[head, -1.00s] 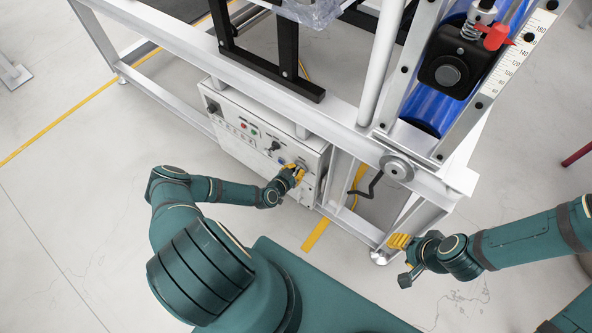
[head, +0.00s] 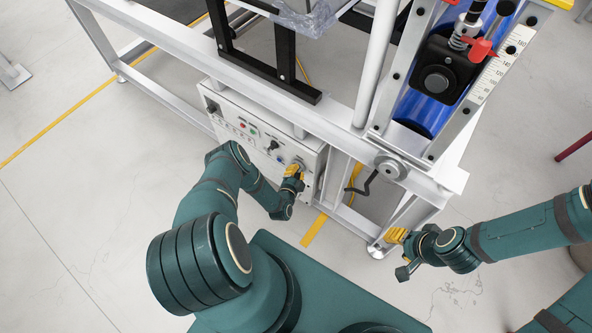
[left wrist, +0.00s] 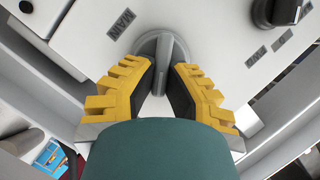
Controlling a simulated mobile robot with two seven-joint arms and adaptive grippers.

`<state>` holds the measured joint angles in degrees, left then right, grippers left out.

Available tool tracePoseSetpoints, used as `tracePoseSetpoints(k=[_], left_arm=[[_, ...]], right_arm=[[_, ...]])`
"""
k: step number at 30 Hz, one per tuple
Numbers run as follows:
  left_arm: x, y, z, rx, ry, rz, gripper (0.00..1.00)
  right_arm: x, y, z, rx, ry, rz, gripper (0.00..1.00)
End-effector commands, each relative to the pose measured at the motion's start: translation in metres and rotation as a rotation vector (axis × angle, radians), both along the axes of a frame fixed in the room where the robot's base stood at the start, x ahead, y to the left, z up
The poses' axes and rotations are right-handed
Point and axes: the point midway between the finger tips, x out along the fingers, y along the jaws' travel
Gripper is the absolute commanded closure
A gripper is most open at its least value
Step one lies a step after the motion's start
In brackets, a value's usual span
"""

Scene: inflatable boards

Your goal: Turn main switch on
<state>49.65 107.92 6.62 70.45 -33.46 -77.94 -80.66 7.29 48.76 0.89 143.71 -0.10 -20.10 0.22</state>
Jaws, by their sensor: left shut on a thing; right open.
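The main switch (left wrist: 165,62) is a grey rotary knob with a raised bar on a round base, on the panel of a white control box (head: 262,150). A "MAIN" label (left wrist: 122,24) is beside it in the left wrist view. My left gripper (left wrist: 166,80) has yellow fingers with dark pads on either side of the bar, shut on it. In the head view the left gripper (head: 294,171) is at the right end of the panel and hides the switch. My right gripper (head: 396,238) is open and empty, low at the right beside the frame leg.
A black knob (left wrist: 284,12) is on the same panel to the right. A white metal frame (head: 335,130) surrounds the box, with a crank handle (head: 362,188) to its right. The floor left of the box is clear.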

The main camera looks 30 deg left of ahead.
Motion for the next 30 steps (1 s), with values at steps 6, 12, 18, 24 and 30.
tracePoseSetpoints(k=[6, 12, 18, 24, 30], left_arm=[[0.002, -0.002, -0.003, 0.207, -0.02, -0.003, 1.0], [0.002, -0.002, -0.005, 0.377, -0.034, -0.002, 1.0], [0.002, -0.001, -0.006, 0.507, -0.045, 0.001, 1.0], [0.002, -0.001, -0.006, 0.59, -0.05, 0.002, 1.0], [0.001, 0.0, -0.006, 0.629, -0.053, 0.005, 1.0]], right_arm=[[0.001, 0.0, -0.006, 0.0, -0.002, -0.001, 0.53], [0.002, 0.0, -0.013, -0.001, -0.005, -0.001, 0.53], [0.003, 0.0, -0.019, -0.001, -0.009, -0.002, 0.53], [0.004, -0.001, -0.023, -0.003, -0.011, -0.002, 0.53], [0.005, -0.001, -0.024, -0.003, -0.012, -0.002, 0.53]])
